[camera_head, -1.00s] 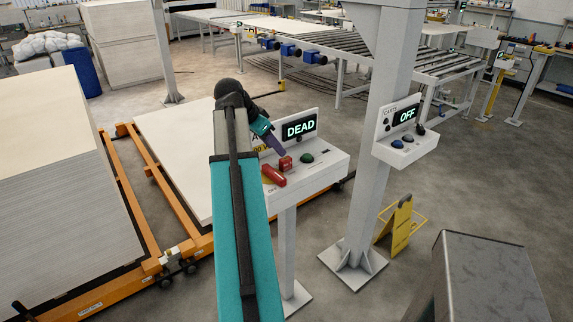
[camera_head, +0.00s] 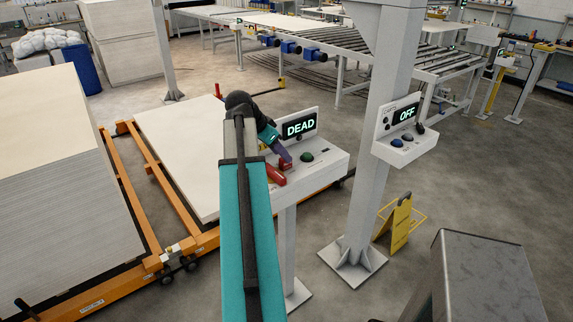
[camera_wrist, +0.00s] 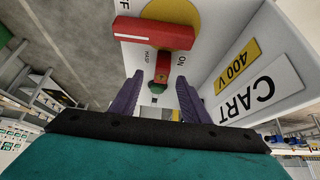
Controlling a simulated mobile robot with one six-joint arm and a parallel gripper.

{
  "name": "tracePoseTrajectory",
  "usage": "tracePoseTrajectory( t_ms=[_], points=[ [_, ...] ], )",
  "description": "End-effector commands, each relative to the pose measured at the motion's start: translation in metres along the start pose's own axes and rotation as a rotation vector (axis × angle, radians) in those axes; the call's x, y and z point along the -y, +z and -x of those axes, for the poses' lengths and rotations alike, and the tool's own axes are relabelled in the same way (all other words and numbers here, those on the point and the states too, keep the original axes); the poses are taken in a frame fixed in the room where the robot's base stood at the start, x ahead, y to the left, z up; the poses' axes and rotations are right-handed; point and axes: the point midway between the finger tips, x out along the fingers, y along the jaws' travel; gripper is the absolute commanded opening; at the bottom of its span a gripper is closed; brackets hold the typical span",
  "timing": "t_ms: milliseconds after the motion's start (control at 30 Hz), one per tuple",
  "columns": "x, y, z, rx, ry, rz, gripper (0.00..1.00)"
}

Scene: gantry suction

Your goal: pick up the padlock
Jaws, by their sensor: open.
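The padlock, a small red block (camera_wrist: 162,66), shows in the wrist view beside the "HASP" lettering on the white control box (camera_wrist: 225,50). It lies between and just beyond the tips of my gripper (camera_wrist: 160,79), whose two purple fingers are apart with nothing between them. I cannot tell whether they touch the box.
A red switch handle (camera_wrist: 154,33) on a yellow disc is close to the padlock. A green button (camera_head: 307,155) is just right of my gripper. A grey post (camera_head: 375,130) with an "OFF" box (camera_head: 405,148) stands to the right.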

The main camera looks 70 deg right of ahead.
Motion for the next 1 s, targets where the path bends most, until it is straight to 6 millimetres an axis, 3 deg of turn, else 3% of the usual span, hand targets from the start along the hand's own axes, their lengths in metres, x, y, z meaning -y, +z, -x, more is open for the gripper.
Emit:
tracePoseTrajectory(
  t_ms=[600, 1000],
  points=[
    [0.001, -0.003, -0.045, 0.001, 0.001, 0.0, 0.42],
    [0.001, -0.003, -0.049, 0.0, 0.0, -0.001, 0.42]
  ],
)
